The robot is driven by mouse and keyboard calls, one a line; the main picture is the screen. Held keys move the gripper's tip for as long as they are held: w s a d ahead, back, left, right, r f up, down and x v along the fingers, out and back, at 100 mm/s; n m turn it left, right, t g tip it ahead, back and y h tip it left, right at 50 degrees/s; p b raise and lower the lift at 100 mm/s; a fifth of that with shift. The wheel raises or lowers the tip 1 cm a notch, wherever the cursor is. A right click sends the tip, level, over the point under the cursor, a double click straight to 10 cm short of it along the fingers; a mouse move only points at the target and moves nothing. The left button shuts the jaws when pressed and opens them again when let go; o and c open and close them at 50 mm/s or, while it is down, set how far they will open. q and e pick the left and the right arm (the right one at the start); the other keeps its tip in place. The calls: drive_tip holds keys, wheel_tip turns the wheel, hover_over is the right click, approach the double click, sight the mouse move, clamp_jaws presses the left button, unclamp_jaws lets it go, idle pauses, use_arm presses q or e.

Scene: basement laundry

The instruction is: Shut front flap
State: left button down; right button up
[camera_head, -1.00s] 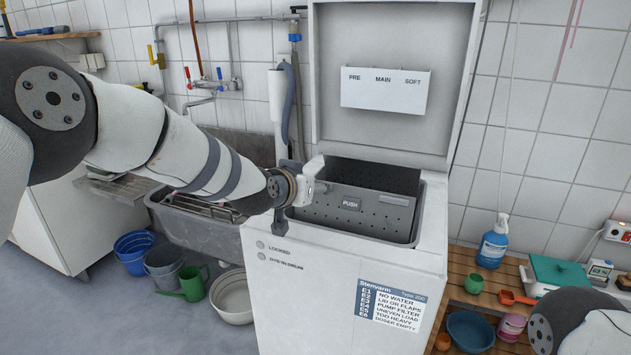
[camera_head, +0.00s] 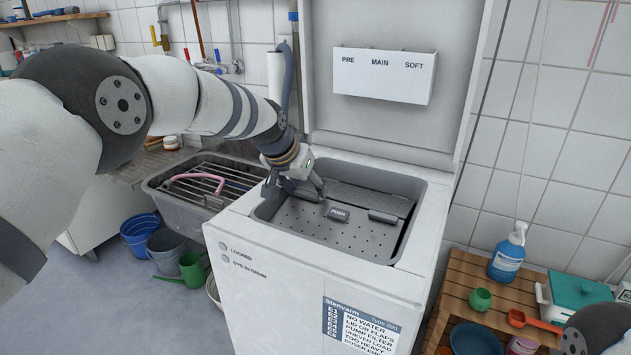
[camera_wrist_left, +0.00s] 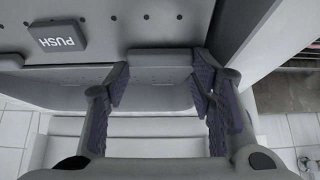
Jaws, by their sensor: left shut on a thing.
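The front flap (camera_head: 340,238) is a grey perforated panel in the top opening of the white washing machine (camera_head: 290,290). It lies low and nearly flat, with the PUSH button (camera_head: 338,214) near its rear edge. The button also shows in the left wrist view (camera_wrist_left: 57,37). A darker rear panel (camera_head: 375,192) lies behind it. My left gripper (camera_head: 308,192) is at the flap's rear edge, left of the button. My right gripper is out of view.
The machine's lid (camera_head: 390,110) stands open behind the opening. A sink (camera_head: 190,205) with a rack is on the left, with buckets (camera_head: 140,233) below. A wooden shelf (camera_head: 465,270) with a blue bottle (camera_head: 508,255) stands on the right.

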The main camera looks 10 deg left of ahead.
sight(310, 192)
use_arm(q)
drive_tip(key=shift+b+x, duration=0.3)
drive_tip(key=shift+x, duration=0.85)
drive_tip(key=shift+a+f, duration=0.25)
drive_tip(key=shift+f, duration=0.25)
drive_tip(key=c, duration=2)
unclamp_jaws()
drive_tip(key=o, duration=0.5)
drive_tip(key=shift+s+d, duration=0.15)
drive_tip(key=shift+d, duration=0.25)
drive_tip(key=shift+c, duration=0.2)
drive_tip(key=o, duration=0.5)
drive_tip(key=shift+d, duration=0.2)
drive_tip(key=o, duration=0.3)
drive_tip(key=shift+a, duration=0.1)
drive_tip(key=shift+a+r, duration=0.1)
drive_tip(key=shift+a, duration=0.15)
